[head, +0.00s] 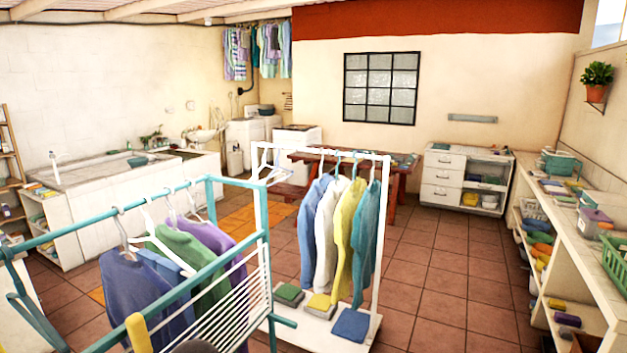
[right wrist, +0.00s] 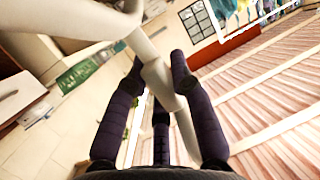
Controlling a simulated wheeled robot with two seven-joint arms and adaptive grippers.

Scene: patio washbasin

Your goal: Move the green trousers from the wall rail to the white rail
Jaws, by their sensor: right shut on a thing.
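In the right wrist view my right gripper (right wrist: 160,75) has its dark fingers closed around a pale tubular piece (right wrist: 183,130) that looks like part of a hanger. Its other thick pale arms cross the upper left of that view. I cannot make out green trousers in either view. The white rail (head: 318,153) stands mid-floor in the head view, with a blue, a white, a yellow and a teal garment on it. An empty white hanger (head: 270,172) hangs at its left end.
A teal drying rack (head: 237,181) with blue, green (head: 190,262) and purple garments stands close at front left. Folded cloths (head: 350,325) lie on the white rail's base. Clothes (head: 272,50) hang high in the far corner. A loaded counter (head: 568,225) lines the right; tiled floor between is clear.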

